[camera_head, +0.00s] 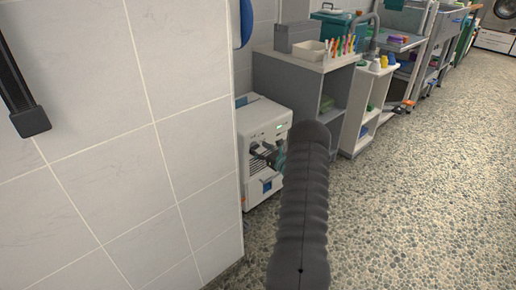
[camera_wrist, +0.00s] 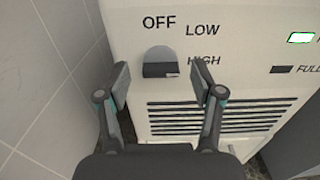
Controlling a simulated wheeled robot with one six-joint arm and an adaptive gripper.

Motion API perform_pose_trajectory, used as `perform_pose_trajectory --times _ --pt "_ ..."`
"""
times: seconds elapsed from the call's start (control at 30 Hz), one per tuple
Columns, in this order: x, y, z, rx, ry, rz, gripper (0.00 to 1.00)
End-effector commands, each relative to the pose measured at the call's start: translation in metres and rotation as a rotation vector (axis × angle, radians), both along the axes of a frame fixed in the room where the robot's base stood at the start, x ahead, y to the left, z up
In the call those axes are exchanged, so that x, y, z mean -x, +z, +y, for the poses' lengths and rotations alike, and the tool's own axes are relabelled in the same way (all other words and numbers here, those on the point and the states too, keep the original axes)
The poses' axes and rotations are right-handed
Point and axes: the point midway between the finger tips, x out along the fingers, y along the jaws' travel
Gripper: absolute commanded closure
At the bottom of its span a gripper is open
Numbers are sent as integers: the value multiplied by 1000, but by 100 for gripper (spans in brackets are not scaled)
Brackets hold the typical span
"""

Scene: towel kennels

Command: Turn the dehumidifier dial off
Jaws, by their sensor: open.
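The white dehumidifier (camera_head: 258,116) stands on the floor by the tiled wall. In the wrist view its front panel (camera_wrist: 240,75) carries the words OFF, LOW and HIGH. The dial (camera_wrist: 160,62) is a small knob, grey on top with a dark front, just below OFF and left of LOW and HIGH. I cannot tell which word it points to. My gripper (camera_wrist: 159,84) is open, one finger on each side of the dial, with visible gaps between the fingers and the knob. The right finger partly covers HIGH. In the head view my gripper (camera_head: 268,154) is before the panel, and the dial is hidden.
A tiled wall (camera_head: 165,110) stands close on the left. A grey cabinet (camera_head: 290,85) with a bin and coloured bottles is behind the dehumidifier. Vents (camera_wrist: 220,116) and a lit green indicator (camera_wrist: 299,38) show on the panel. Pebbled floor (camera_head: 420,190) is clear on the right.

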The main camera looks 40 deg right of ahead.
Motion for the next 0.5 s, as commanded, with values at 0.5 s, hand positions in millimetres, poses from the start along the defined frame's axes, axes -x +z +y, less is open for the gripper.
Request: perform_pose_trajectory --times 0.5 --pt "-13 0 1 0 -1 0 43"
